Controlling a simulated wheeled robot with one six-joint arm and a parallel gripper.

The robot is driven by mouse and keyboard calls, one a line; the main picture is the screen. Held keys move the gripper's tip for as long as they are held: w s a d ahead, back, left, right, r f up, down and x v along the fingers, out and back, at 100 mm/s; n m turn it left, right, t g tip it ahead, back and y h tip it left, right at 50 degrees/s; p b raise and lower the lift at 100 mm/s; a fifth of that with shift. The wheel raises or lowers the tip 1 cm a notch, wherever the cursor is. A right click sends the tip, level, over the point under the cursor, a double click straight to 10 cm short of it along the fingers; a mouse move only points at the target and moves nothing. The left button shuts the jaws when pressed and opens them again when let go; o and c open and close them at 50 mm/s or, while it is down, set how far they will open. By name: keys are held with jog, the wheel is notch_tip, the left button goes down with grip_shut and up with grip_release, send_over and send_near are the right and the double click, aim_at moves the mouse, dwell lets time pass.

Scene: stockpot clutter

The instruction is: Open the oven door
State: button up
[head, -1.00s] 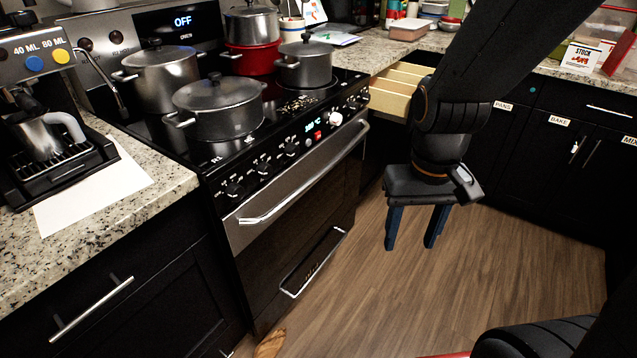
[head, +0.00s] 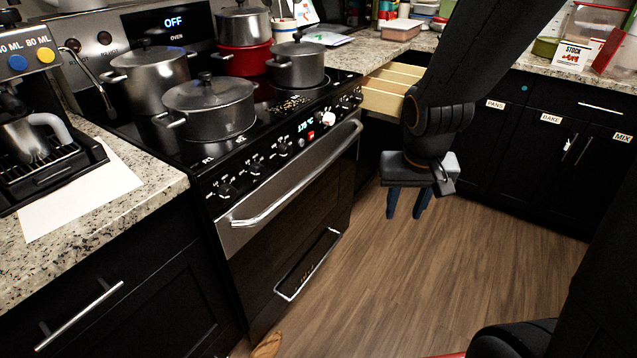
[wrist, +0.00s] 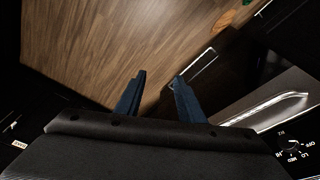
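The oven (head: 300,218) has a dark glass door that is shut, with a long silver handle (head: 300,180) across its top. The handle also shows in the wrist view (wrist: 265,108), to the right of my fingers. My gripper (head: 407,212) hangs over the floor to the right of the oven front, with its blue fingers pointing down. It is apart from the handle. In the wrist view, the two fingers (wrist: 158,92) are spread with nothing between them, so my gripper is open and empty.
A lower drawer handle (head: 308,268) sits below the oven door. Several steel pots, including a large one (head: 210,108), stand on the stove top. A pulled-out wooden drawer (head: 388,92) is just behind my arm. The wooden floor (head: 420,290) before the oven is mostly clear.

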jog(key=w+d+f+m+t+b, duration=0.2)
jog(key=w+f+t, duration=0.15)
jog(key=w, duration=0.85)
jog(key=m+t+y+b, duration=0.4)
jog(key=y+b, duration=0.3)
jog(key=y, duration=0.6)
send_near(320, 169)
jog(key=w+a+f, duration=0.2)
jog(key=w, duration=0.1)
jog(key=shift+w+a+r, duration=0.1)
jog(key=shift+w+r, duration=0.1)
jog(key=shift+w, duration=0.05)
jog(key=x, duration=0.7)
grip_shut()
